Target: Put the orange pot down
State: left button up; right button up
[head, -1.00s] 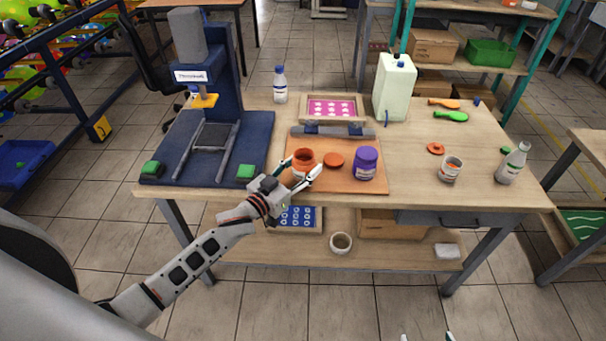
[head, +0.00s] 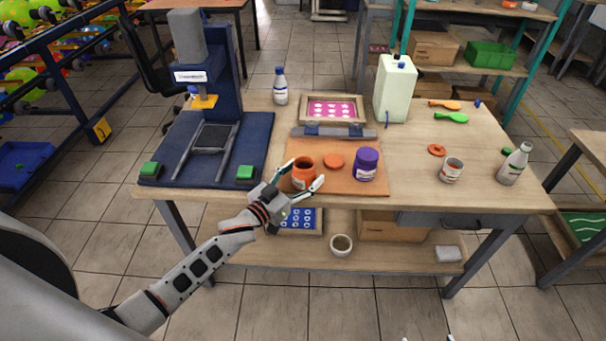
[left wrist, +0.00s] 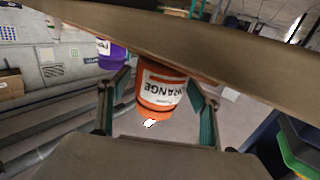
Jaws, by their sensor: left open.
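The orange pot (head: 303,173) stands upright and uncapped on the brown board (head: 345,184) at the table's front. My left gripper (head: 302,172) is open, its fingers on either side of the pot. In the left wrist view, which is upside down, the orange pot (left wrist: 160,95) shows its label between the spread fingers, with a gap visible at the sides. An orange lid (head: 334,161) lies to its right on the board, then a capped purple pot (head: 366,165). Only tiny tips of my right gripper (head: 427,338) show at the bottom edge.
A blue press (head: 262,142) with green buttons stands left of the board. A framed pink screen (head: 332,97) and a pale canister (head: 396,90) stand behind. An open pot (head: 451,171) and a bottle (head: 515,165) stand to the right.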

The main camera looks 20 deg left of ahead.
pick_arm(q)
jog(key=shift+r, duration=0.2)
jog(key=v, duration=1.2)
jog(key=s+d+f+g+y, duration=0.1)
jog(key=s+d+f+g, duration=0.1)
jog(key=s+f, duration=0.6)
jog(key=s+d+f+g+y, duration=0.2)
jog(key=s+d+f+g, duration=0.1)
jog(key=s+f, duration=0.4)
jog(key=s+g, duration=0.1)
jog(key=s, duration=0.2)
jog(key=shift+s+d+f, duration=0.3)
jog(key=shift+s+f, duration=0.05)
